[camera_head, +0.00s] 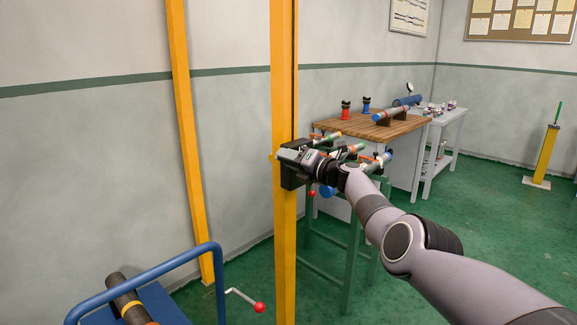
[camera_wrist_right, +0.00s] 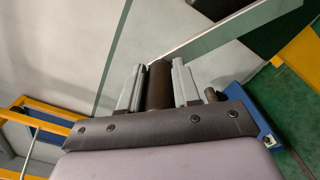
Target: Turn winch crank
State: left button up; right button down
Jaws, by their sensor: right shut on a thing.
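My right gripper (camera_head: 292,154) is at the yellow post, in front of the dark winch body (camera_head: 291,176) mounted on it. In the right wrist view, its two grey fingers (camera_wrist_right: 158,84) are shut on a dark cylindrical grip (camera_wrist_right: 158,86), which looks like the winch crank handle. The crank arm and much of the winch are hidden behind the gripper and wrist. My left gripper is not in view.
The yellow post (camera_head: 283,95) stands close to my gripper. A green stand (camera_head: 350,255) with pipes is just behind my wrist. A blue cart rail (camera_head: 150,273) and a red-knobbed crank (camera_head: 259,307) are at lower left.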

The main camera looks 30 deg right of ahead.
jog(key=shift+w+d+r, duration=0.1)
jog(key=shift+d+r, duration=0.2)
jog(key=shift+r, duration=0.35)
jog(key=c, duration=0.8)
grip_release()
jog(key=shift+f, duration=0.1)
jog(key=shift+f, duration=0.1)
jog(key=shift+s+d+p, duration=0.2)
jog(key=shift+s+p, duration=0.1)
jog(key=shift+p, duration=0.3)
jog(key=shift+p+v, duration=0.95)
jog(key=shift+p, duration=0.1)
jog(key=shift+v, duration=2.3)
